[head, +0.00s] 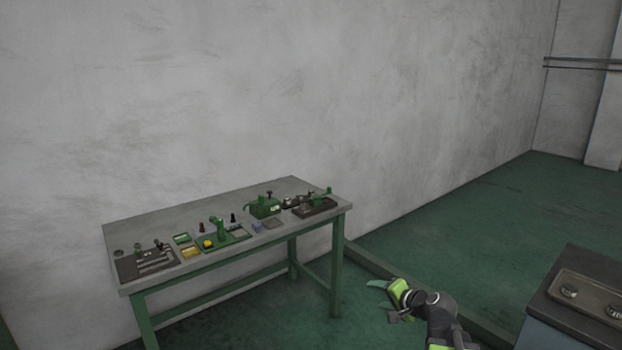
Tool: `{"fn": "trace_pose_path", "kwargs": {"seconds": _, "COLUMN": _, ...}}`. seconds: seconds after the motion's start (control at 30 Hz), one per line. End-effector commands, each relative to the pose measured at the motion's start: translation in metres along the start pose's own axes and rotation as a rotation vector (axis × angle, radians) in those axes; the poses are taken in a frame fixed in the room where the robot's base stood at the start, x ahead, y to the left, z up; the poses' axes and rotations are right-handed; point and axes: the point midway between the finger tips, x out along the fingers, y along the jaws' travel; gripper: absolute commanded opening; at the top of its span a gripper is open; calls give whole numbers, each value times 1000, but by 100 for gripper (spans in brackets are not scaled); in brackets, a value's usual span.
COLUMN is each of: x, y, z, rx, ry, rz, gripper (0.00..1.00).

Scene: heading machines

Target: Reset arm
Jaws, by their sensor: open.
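My gripper (379,299) shows at the lower middle right, at the end of my green and black arm. Its jaws are open and I see nothing between them. It is in front of the green floor, to the right of the workbench (290,187) and apart from it. The arm comes up from the bottom edge and bends to the left. The lower arm is cut off by the frame.
The workbench stands against the grey wall, with several small green and dark fixtures and trays on it. A dark-topped cabinet (540,318) with a metal tray (580,284) stands at the right edge. Green floor (470,225) is open behind my arm.

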Motion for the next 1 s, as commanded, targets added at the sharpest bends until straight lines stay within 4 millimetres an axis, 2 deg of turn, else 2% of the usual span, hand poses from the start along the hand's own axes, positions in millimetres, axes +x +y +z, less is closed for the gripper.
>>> {"fn": "trace_pose_path", "kwargs": {"seconds": 0.03, "x": 10, "y": -15, "z": 37, "rx": -78, "ry": -79, "rz": 37, "gripper": 59}}
{"fn": "trace_pose_path", "kwargs": {"seconds": 0.1, "x": 21, "y": -20, "z": 84, "rx": -194, "ry": -182, "rz": 103, "gripper": 59}}
{"fn": "trace_pose_path", "kwargs": {"seconds": 0.17, "x": 25, "y": -19, "z": 122, "rx": -298, "ry": -272, "rz": 170, "gripper": 59}}
{"fn": "trace_pose_path", "kwargs": {"seconds": 0.23, "x": 22, "y": -10, "z": 162, "rx": -437, "ry": -382, "rz": 272, "gripper": 59}}
{"fn": "trace_pose_path", "kwargs": {"seconds": 0.3, "x": 8, "y": 15, "z": 186, "rx": -570, "ry": -483, "rz": 409, "gripper": 59}}
{"fn": "trace_pose_path", "kwargs": {"seconds": 0.4, "x": -20, "y": 58, "z": 180, "rx": -663, "ry": -569, "rz": 588, "gripper": 59}}
{"fn": "trace_pose_path", "kwargs": {"seconds": 0.5, "x": -45, "y": 83, "z": 176, "rx": -717, "ry": -637, "rz": 718, "gripper": 59}}
{"fn": "trace_pose_path", "kwargs": {"seconds": 0.57, "x": -56, "y": 92, "z": 174, "rx": -733, "ry": -674, "rz": 769, "gripper": 59}}
{"fn": "trace_pose_path", "kwargs": {"seconds": 0.67, "x": -66, "y": 97, "z": 177, "rx": -740, "ry": -717, "rz": 797, "gripper": 59}}
{"fn": "trace_pose_path", "kwargs": {"seconds": 0.87, "x": -66, "y": 97, "z": 177, "rx": -745, "ry": -719, "rz": 792, "gripper": 59}}
{"fn": "trace_pose_path", "kwargs": {"seconds": 1.0, "x": -65, "y": 97, "z": 177, "rx": -744, "ry": -718, "rz": 791, "gripper": 43}}
